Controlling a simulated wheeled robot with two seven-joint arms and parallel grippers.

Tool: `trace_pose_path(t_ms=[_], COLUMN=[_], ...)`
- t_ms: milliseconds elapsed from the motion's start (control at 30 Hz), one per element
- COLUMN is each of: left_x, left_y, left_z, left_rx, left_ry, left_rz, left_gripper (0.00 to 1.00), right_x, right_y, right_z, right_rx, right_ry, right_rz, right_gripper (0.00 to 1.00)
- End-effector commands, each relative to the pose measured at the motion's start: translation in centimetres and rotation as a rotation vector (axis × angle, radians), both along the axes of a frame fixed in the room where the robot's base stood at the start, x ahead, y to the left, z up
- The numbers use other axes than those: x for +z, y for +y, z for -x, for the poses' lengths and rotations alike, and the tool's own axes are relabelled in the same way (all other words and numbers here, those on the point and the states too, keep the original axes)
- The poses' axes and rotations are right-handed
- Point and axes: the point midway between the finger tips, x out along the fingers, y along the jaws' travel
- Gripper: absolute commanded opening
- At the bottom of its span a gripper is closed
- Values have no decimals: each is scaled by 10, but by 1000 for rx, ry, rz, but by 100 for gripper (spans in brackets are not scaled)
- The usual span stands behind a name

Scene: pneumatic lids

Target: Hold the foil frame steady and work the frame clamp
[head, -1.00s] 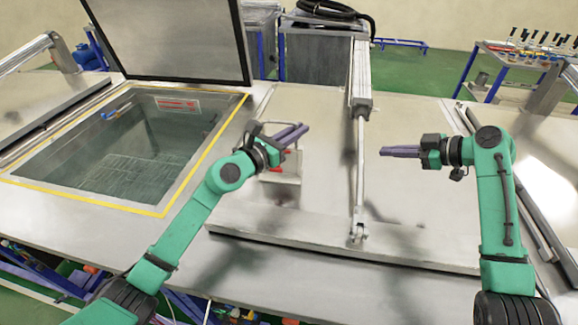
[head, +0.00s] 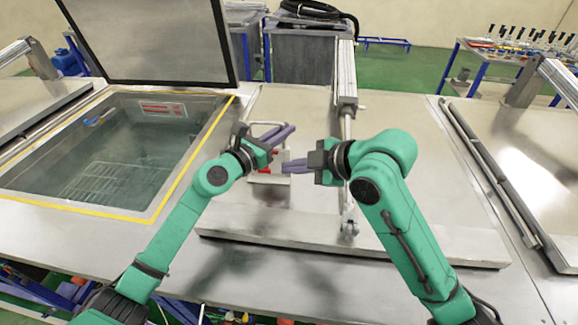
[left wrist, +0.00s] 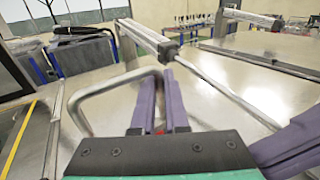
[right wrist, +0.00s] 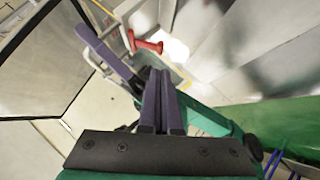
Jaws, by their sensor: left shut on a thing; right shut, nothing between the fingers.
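The foil frame (head: 271,181) is a small pale metal frame with a red part, standing on the grey lid between my grippers. Its bent metal bar (left wrist: 98,92) shows in the left wrist view. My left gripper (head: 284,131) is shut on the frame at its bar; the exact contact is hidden. The red frame clamp (right wrist: 147,44) shows beyond my right fingers in the right wrist view. My right gripper (head: 286,168) is shut and empty, close to the frame's right side, with its fingertips pointing left; I cannot tell whether they touch it.
The lid surface (head: 445,170) at right is clear.

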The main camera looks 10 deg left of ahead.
Motion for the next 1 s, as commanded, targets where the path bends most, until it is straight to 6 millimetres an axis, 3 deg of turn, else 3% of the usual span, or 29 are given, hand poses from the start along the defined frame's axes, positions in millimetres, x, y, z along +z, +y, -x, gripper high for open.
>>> trace_pose_path(t_ms=[200,400,1000], left_x=[0,0,0], left_y=[0,0,0], left_z=[0,0,0], left_rx=[0,0,0], left_ry=[0,0,1], left_rz=[0,0,-1], left_gripper=[0,0,0], right_x=[-26,-40,-45], right_y=[35,52,53], right_z=[-18,-28,-30], right_rx=[1,1,-2], right_ry=[4,2,-37], right_rz=[-3,-2,-1], right_gripper=[0,0,0])
